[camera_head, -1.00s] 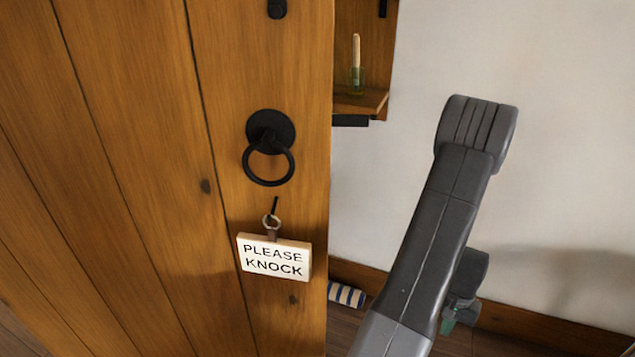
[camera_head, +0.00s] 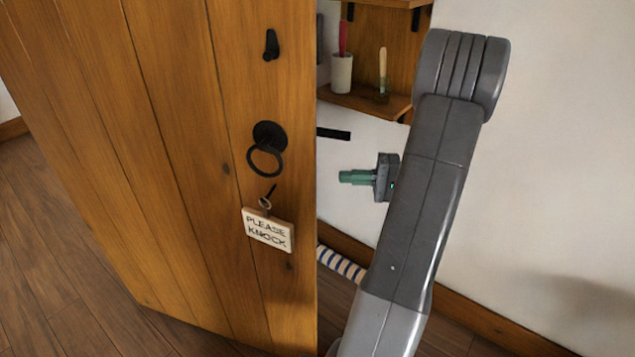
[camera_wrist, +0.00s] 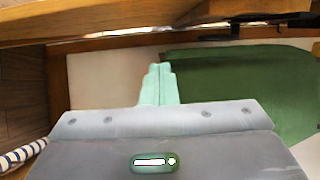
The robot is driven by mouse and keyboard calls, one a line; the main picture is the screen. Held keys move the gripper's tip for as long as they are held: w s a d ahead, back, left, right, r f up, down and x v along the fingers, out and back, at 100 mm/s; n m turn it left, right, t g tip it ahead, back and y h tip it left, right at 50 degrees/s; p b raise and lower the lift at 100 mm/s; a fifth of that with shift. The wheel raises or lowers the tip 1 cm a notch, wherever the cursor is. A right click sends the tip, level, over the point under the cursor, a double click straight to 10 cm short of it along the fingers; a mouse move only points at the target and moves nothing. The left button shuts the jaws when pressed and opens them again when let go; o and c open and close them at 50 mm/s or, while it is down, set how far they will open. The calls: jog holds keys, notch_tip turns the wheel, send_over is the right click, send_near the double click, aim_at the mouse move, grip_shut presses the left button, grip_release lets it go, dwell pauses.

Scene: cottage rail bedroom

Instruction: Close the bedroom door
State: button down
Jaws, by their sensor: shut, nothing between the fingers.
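The wooden bedroom door (camera_head: 180,160) fills the left of the head view and stands open, with floor visible beyond its bottom edge. It has a black ring handle (camera_head: 266,150), a black latch (camera_head: 271,45) above it, and a "PLEASE KNOCK" sign (camera_head: 267,229) hanging from a hook. My gripper (camera_head: 342,177) has green fingers and is just right of the door's free edge, apart from it in the picture. In the wrist view my gripper (camera_wrist: 158,80) shows its fingers together with nothing between them. A wooden edge (camera_wrist: 150,32), perhaps the door, crosses the top there.
A blue-and-white striped roll (camera_head: 340,264) lies on the floor by the skirting. A green surface (camera_wrist: 240,85) fills the right of the wrist view.

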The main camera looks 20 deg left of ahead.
aim_at(303, 187)
jog(key=shift+s+a, duration=1)
jog(key=shift+a, duration=0.6)
jog(key=shift+s+a, duration=0.95)
jog(key=shift+a, duration=0.7)
jog(key=shift+s+a, duration=1)
jog(key=shift+a, duration=0.6)
jog(key=shift+f, duration=0.1)
